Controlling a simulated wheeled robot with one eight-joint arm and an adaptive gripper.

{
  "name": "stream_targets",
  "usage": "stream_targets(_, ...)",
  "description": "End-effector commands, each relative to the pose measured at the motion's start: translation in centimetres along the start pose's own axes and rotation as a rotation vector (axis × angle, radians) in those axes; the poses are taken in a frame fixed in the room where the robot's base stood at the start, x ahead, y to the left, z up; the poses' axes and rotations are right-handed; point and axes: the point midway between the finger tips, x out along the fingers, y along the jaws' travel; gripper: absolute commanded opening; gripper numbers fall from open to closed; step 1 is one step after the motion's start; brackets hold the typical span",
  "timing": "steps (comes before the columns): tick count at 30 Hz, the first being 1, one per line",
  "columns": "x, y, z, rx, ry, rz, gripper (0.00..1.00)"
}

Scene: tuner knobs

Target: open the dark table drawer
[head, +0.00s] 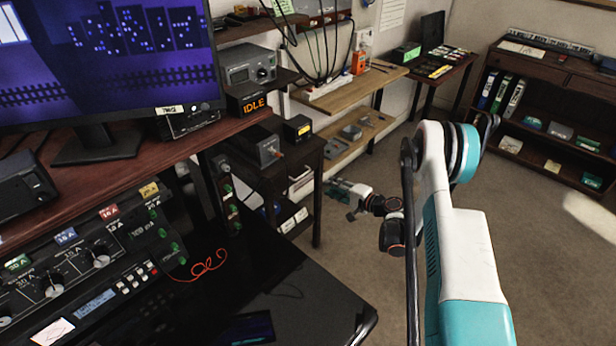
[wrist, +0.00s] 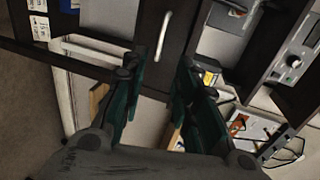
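In the wrist view a dark drawer front (wrist: 174,45) with a pale upright bar handle (wrist: 163,36) is ahead of my fingers. The drawer looks closed. My gripper (wrist: 158,64) is open, its two teal fingers spread apart with nothing between them. The handle lies beyond the fingertips, in line with the gap and not touched. In the head view my gripper (head: 345,196) is just right of the dark table (head: 317,200). I cannot make out the drawer's handle in the head view.
The dark table bears a grey box (head: 268,148) and a black box with a yellow label (head: 297,129). A wooden shelf (head: 350,92) stands behind. A glossy black surface (head: 310,300) is in front. Open carpet (head: 370,270) lies around my arm.

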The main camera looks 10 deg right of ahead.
Motion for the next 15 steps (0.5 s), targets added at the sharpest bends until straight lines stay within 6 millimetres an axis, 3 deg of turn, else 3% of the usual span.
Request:
stream_targets(7, 2.3, -0.6, 0.1, 0.0, -0.002, 0.0, 0.28)
stream_targets(15, 8.0, 0.2, 0.2, -0.002, -0.003, 0.001, 0.28)
